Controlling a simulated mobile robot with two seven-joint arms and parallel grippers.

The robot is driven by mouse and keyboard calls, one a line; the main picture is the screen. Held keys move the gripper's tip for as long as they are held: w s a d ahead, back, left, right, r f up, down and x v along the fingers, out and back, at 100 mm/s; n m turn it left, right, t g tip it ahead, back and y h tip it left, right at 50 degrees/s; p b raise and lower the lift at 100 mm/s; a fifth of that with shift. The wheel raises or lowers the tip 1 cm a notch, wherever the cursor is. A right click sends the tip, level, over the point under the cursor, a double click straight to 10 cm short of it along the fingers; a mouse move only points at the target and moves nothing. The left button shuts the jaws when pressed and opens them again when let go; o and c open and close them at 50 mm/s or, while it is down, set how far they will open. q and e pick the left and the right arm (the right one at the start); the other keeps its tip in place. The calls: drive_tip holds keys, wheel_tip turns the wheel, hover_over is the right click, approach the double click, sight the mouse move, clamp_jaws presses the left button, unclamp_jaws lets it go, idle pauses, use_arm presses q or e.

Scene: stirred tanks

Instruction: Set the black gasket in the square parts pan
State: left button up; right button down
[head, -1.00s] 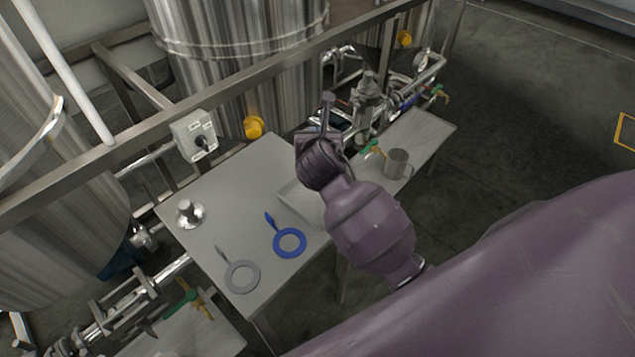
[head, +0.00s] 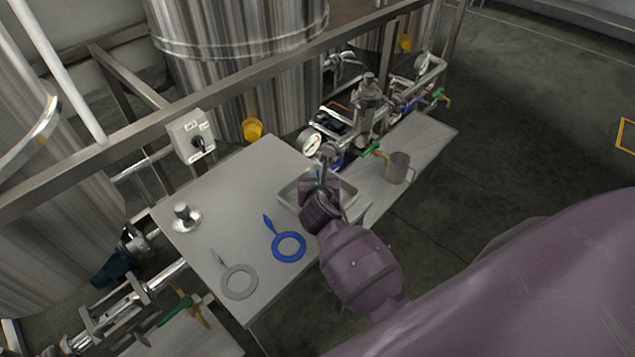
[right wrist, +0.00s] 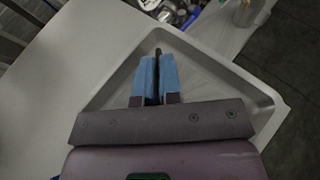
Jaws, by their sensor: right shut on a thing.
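The square parts pan (head: 290,191) is a shallow light-grey metal tray on the table, partly covered by my right gripper in the head view. It fills much of the right wrist view (right wrist: 262,98). My right gripper (head: 322,178) is over the pan. Its blue fingertips (right wrist: 156,78) are shut on a thin dark thing, the black gasket (right wrist: 158,56), seen nearly edge-on. Most of the gasket is hidden between the fingers, and I cannot tell whether it touches the pan floor. My left gripper is not in view.
On the table (head: 225,185) lie a blue gasket (head: 289,246) and a grey gasket (head: 239,281), with a metal fitting (head: 184,217) at the left. A metal mug (head: 398,168) stands on the side bench. A rail (head: 130,128) and pipework border the far side.

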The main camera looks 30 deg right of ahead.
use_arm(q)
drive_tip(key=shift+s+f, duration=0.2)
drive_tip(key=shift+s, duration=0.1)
use_arm(e)
drive_tip(key=shift+f, duration=0.3)
drive_tip(key=shift+f, duration=0.1)
drive_tip(key=c, duration=1.3)
unclamp_jaws()
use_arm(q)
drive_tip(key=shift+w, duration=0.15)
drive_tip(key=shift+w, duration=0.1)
use_arm(e)
drive_tip(key=shift+s+a+r, duration=0.1)
drive_tip(key=shift+s+r, duration=0.05)
drive_tip(key=shift+r, duration=0.05)
drive_tip(key=p+v, duration=0.1)
drive_tip(key=v, duration=0.9)
drive_tip(key=shift+s+a, duration=0.1)
drive_tip(key=shift+s, duration=0.2)
drive_tip(key=shift+s+a+r+p, duration=0.2)
drive_tip(key=shift+s+r+p, duration=0.1)
drive_tip(key=shift+s, duration=0.1)
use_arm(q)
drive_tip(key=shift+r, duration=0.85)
